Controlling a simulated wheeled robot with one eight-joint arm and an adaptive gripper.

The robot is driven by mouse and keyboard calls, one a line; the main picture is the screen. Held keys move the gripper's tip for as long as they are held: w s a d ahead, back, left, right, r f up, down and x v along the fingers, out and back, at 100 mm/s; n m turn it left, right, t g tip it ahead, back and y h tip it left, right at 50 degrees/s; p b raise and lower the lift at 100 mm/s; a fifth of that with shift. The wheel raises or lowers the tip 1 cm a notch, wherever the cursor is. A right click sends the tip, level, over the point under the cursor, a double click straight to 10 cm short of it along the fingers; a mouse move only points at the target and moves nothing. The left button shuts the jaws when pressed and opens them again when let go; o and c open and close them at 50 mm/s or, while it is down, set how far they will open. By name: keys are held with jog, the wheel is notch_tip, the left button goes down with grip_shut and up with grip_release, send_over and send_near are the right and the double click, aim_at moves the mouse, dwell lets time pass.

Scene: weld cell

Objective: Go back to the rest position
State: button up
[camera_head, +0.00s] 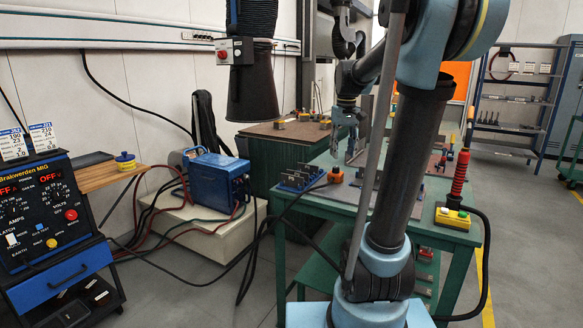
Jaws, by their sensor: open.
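My gripper (349,148) hangs from my arm above the back part of the green table (452,238). It points down and its fingers look apart, with nothing seen between them. It is small in the picture, and my upper arm hides part of the table to its right.
A blue rack (298,180) and an orange block (335,175) are on the table's left part. A yellow box (453,217) with a red coiled piece is at the right corner. A blue welder (218,178) with trailing cables stands left. An extraction hood (252,85) hangs behind.

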jog(key=s+f+m, duration=0.1)
jog(key=s+f, duration=0.9)
jog(key=s, duration=0.3)
jog(key=s+f+m+t, duration=0.1)
jog(key=s+f, duration=0.8)
jog(key=s, duration=0.4)
jog(key=shift+f+t, duration=0.3)
jog(key=shift+f, duration=0.1)
